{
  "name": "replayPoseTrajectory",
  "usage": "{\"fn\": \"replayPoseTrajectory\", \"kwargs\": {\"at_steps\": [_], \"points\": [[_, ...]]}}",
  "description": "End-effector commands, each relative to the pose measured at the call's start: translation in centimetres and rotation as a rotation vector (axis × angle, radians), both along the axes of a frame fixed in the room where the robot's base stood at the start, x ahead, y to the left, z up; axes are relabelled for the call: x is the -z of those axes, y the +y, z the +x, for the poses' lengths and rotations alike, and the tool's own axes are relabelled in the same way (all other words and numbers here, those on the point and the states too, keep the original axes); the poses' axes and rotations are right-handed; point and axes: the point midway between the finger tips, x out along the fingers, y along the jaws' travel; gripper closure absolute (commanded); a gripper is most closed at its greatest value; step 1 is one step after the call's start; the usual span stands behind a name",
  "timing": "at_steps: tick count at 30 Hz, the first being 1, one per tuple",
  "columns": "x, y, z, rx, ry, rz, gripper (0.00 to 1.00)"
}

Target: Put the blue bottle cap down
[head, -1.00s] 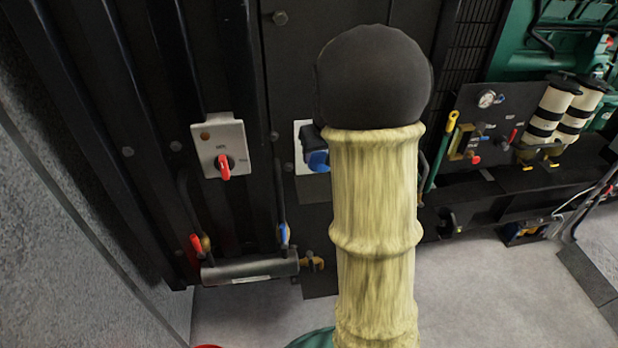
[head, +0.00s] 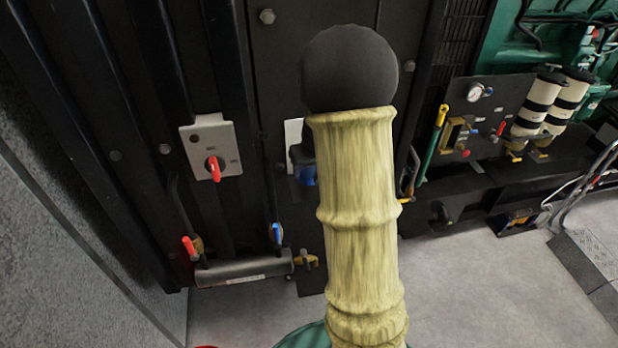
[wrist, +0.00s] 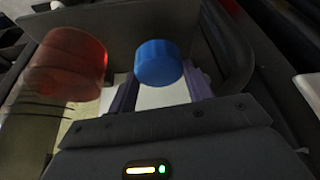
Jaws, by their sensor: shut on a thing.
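The blue bottle cap (wrist: 157,64) shows in the wrist view as a short, smooth blue cylinder. My gripper (wrist: 160,82) is shut on it, with one pale purple finger on each side. A pale surface shows below the cap; I cannot tell whether the cap touches it. In the head view my own arm, in a yellowish sleeve, fills the middle and hides the gripper. A blue item on a dark mount (head: 306,174) shows partly behind the arm; I cannot tell what it is.
A translucent red cylinder (wrist: 68,62) stands left of the cap in the wrist view, with dark walls around. In the head view a switch box with a red handle (head: 212,150), a pipe with valves (head: 243,270) and a gauge panel (head: 470,115) flank my arm.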

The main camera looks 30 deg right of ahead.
Motion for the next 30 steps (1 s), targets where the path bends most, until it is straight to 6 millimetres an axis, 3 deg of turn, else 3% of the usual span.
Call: {"fn": "replayPoseTrajectory", "kwargs": {"at_steps": [8,18,29,30], "points": [[0.1,0.0,0.0,0.0,0.0,0.0,0.77],[3.7,0.0,-0.1,0.001,0.002,0.002,0.77],[4.1,0.0,0.0,0.0,0.0,0.0,0.77],[4.0,0.0,0.0,0.0,0.0,0.0,0.44]]}}
